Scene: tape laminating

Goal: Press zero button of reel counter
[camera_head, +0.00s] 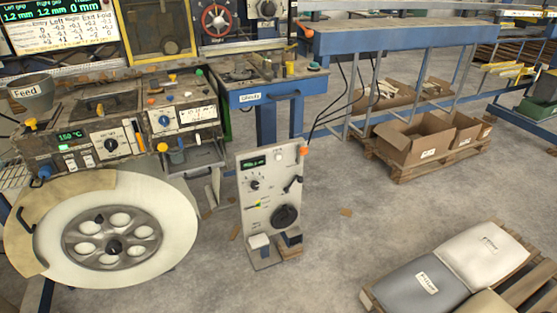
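A grey upright panel (268,205) stands on the floor in the middle of the view. It carries a small green digital display (253,163), a pale round button (278,156), small knobs and levers, and a big black dial (285,217). It may be the reel counter, but its lettering is too small to read, so I cannot tell which control is the zero button. A large white reel (172,226) with a grey hub stands to its left. Neither of my grippers shows.
A control console (85,152) with a 150 °C display stands behind the reel. A blue table (262,92) is behind the panel. Pallets with cardboard boxes (408,143) and filled sacks (483,255) are to the right. Concrete floor (350,235) lies open between the panel and the sacks.

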